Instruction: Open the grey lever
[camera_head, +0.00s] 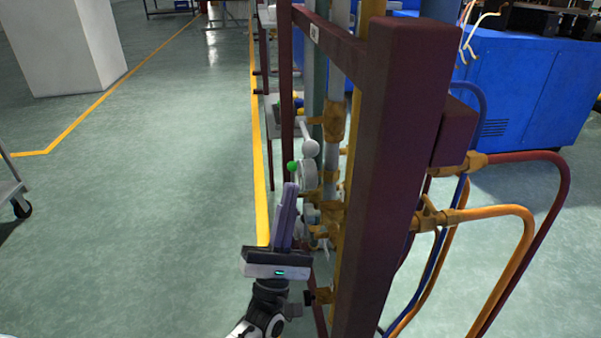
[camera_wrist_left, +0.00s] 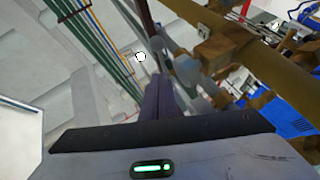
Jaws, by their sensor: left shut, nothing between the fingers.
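My left gripper (camera_head: 290,188) comes up from the bottom of the head view. Its two purple fingers are together and hold nothing; they also show in the left wrist view (camera_wrist_left: 158,85). A grey lever with a pale rounded end (camera_head: 310,148) is on the pipework just above and right of the fingertips. A small green knob (camera_head: 292,166) is close above the fingertips. I cannot tell whether the fingers touch the lever. My right gripper is not in view.
A dark red frame post (camera_head: 395,130) stands right of the pipework. Brass fittings (camera_head: 333,122) lie behind the lever. Orange and red hoses (camera_head: 520,235) bend out at the right. A blue cabinet (camera_head: 515,90) stands behind.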

